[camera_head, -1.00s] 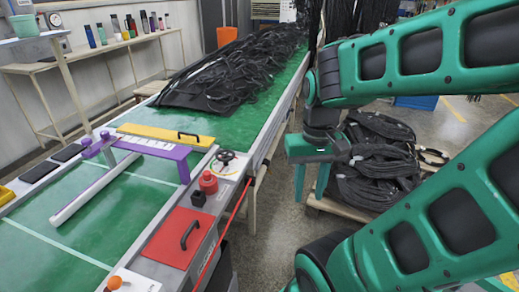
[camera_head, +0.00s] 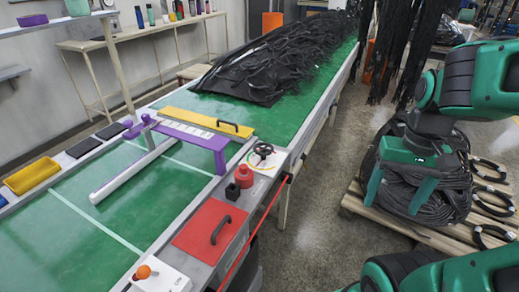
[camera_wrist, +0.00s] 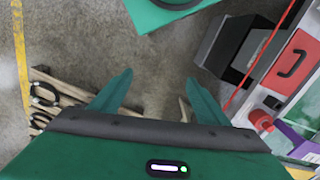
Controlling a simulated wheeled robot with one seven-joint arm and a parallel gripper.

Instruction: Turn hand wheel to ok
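A small dark hand wheel (camera_head: 263,150) sits on a pale plate on the conveyor's right edge frame in the head view, beside the yellow bar. Coloured marks show around it, but the ok mark is too small to read. My gripper (camera_head: 399,196) is at the right, pointing down, well apart from the wheel and in front of the black hose pile. In the wrist view my gripper (camera_wrist: 160,78) has its two green fingers spread wide with only floor between them. I cannot make out the hand wheel in the wrist view.
A red knob (camera_head: 243,176), a red handled panel (camera_head: 209,231) and an orange button (camera_head: 143,272) line the same edge. A purple frame (camera_head: 190,140) spans the green belt. Hoses lie on a pallet (camera_head: 392,222) at right. Floor is clear between conveyor and pallet.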

